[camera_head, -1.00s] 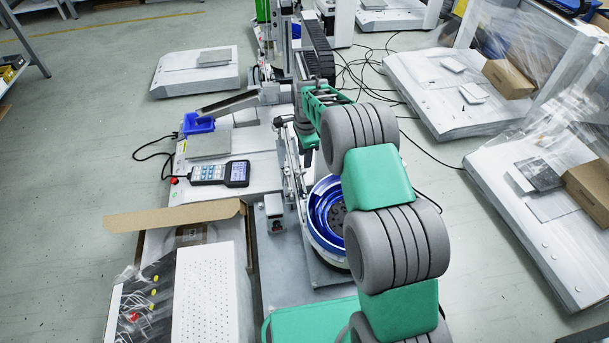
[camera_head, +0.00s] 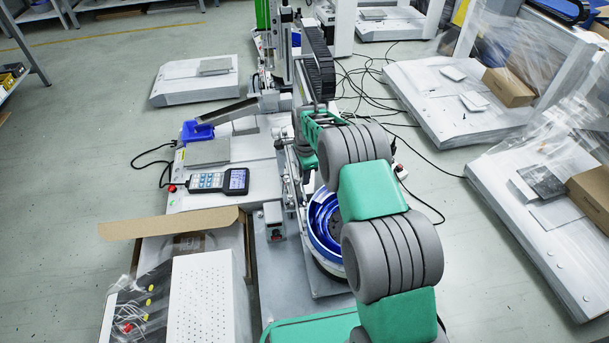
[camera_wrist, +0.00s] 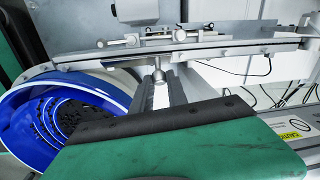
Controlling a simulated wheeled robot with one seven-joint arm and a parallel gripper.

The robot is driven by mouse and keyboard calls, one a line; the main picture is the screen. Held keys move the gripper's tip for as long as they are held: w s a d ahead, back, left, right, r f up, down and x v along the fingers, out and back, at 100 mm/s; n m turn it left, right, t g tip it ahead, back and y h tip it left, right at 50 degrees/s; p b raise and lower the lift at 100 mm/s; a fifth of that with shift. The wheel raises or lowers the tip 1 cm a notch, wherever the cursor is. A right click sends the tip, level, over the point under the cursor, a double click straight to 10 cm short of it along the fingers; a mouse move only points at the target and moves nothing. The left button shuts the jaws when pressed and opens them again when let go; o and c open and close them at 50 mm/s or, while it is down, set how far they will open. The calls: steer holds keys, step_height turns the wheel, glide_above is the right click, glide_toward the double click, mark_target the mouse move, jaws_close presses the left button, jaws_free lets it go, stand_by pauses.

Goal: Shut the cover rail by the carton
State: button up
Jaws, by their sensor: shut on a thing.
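A long metal rail (camera_wrist: 215,50) with small round fittings crosses the upper part of the wrist view. A short knob (camera_wrist: 158,74) hangs under it, and my gripper (camera_wrist: 160,88) is shut on this knob, one dark finger on each side. In the head view the arm reaches to the machine beside the blue bowl, and my fingertips are hidden there. A slim metal rail assembly (camera_head: 292,180) stands left of the bowl; how far the rail is shut cannot be told. The open carton (camera_head: 170,223) lies at the lower left.
The blue bowl feeder (camera_head: 322,225) sits close under my arm and also shows in the wrist view (camera_wrist: 20,125). A white perforated box (camera_head: 203,300) stands in front of the carton. A handheld pendant (camera_head: 236,181) lies on the white base. Cables run along the floor at right.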

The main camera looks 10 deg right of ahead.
jaws_close()
steer(key=shift+a, duration=0.15)
steer(key=shift+s+a+h, duration=0.1)
steer(key=shift+a+h, duration=0.55)
steer(key=shift+h, duration=0.65)
steer(key=shift+a+h+p, duration=0.3)
steer(key=shift+h+p, duration=0.05)
steer(key=shift+h, duration=0.4)
steer(key=shift+a+h+p, duration=0.3)
steer(key=shift+h, duration=0.45)
